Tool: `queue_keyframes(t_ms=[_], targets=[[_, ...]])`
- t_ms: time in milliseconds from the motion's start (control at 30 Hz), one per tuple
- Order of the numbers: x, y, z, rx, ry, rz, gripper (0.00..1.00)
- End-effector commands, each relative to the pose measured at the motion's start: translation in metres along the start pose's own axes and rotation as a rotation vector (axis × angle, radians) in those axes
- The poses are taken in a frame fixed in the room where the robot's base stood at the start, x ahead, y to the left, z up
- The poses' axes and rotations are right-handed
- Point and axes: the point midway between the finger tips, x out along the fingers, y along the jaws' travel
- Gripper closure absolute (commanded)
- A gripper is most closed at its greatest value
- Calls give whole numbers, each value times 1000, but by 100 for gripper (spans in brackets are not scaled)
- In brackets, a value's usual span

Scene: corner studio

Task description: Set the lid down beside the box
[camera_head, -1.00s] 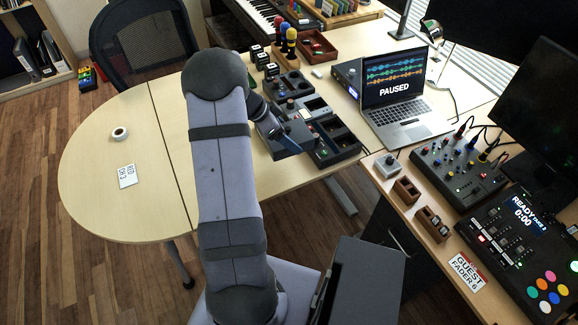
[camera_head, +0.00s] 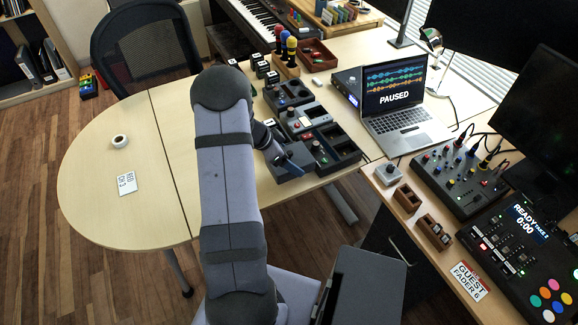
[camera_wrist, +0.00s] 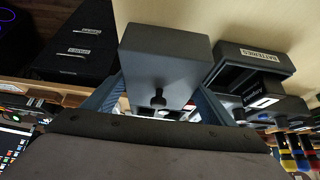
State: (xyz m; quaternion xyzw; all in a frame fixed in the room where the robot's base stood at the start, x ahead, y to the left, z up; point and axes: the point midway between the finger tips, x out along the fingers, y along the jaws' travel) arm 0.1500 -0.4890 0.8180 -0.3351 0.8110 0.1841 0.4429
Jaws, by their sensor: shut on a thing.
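My gripper (camera_wrist: 160,104) is shut on a dark grey block-shaped lid with a black knob (camera_wrist: 165,50), its two blue fingers at either side of it. In the head view the gripper (camera_head: 287,157) is at the near edge of the table, with the dark lid (camera_head: 292,169) at its fingers. Whether the lid touches the table is unclear. An open dark box with a label (camera_wrist: 226,72) is right of the lid in the wrist view. In the head view, dark open-topped boxes (camera_head: 345,146) stand right of the gripper; my arm hides part of this area.
Behind the boxes are small dark blocks and a wooden holder (camera_head: 287,66). A laptop (camera_head: 410,118) stands to the right.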

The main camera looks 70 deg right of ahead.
Motion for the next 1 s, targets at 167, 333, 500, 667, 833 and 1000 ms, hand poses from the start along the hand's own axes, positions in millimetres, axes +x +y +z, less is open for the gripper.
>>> queue_keyframes(t_ms=[167,333,500,667,833,1000], targets=[[4,0,2,0,0,-1,46],[20,0,13,-2,-1,0,46],[31,0,20,-1,0,0,46],[31,0,20,1,0,-1,46],[32,0,21,1,0,-1,46],[34,0,22,1,0,-1,3]])
